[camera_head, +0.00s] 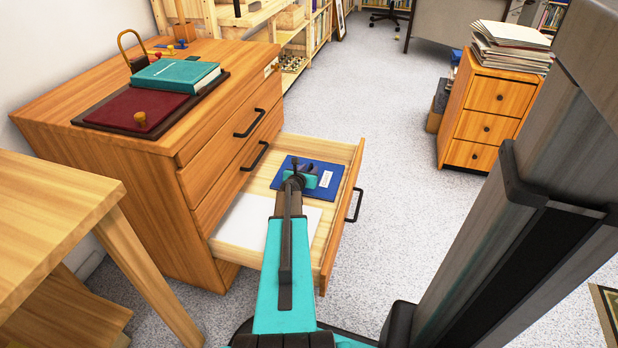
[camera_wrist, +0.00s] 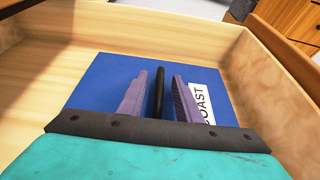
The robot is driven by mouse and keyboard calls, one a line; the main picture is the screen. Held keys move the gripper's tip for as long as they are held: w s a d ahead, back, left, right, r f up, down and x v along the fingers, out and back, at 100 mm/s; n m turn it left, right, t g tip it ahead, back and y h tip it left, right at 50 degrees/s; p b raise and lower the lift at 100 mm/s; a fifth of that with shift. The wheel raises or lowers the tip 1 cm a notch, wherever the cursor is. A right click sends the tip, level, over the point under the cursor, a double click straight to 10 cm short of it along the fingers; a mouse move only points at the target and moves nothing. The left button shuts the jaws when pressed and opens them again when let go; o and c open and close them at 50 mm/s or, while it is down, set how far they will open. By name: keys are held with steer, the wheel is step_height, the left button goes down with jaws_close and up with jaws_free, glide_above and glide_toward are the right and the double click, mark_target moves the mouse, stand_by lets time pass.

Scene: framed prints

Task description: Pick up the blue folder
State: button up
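The blue folder (camera_head: 284,171) lies flat in the open drawer of the wooden dresser, toward the drawer's far end. In the wrist view the folder (camera_wrist: 97,80) fills the middle, with a white label (camera_wrist: 204,103) reading "COAST" at its right. A dark rod-like piece (camera_wrist: 158,92) stands on or over the folder between my fingers; I cannot tell whether it belongs to the folder. My gripper (camera_head: 307,172) is over the folder, and its two purple fingers (camera_wrist: 157,95) are apart, one on each side of the dark piece. Whether they touch it is unclear.
The open drawer (camera_head: 342,215) has raised walls around the folder, and white paper (camera_head: 246,221) lies in its near part. The dresser top (camera_head: 60,92) holds a teal book (camera_head: 176,75) and a dark red pad (camera_head: 133,106).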

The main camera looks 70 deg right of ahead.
mark_target(309, 168)
stand_by(0.3)
jaws_close()
steer(key=shift+r, duration=0.1)
steer(key=shift+r+p, duration=2.85)
steer(key=shift+r, duration=2.1)
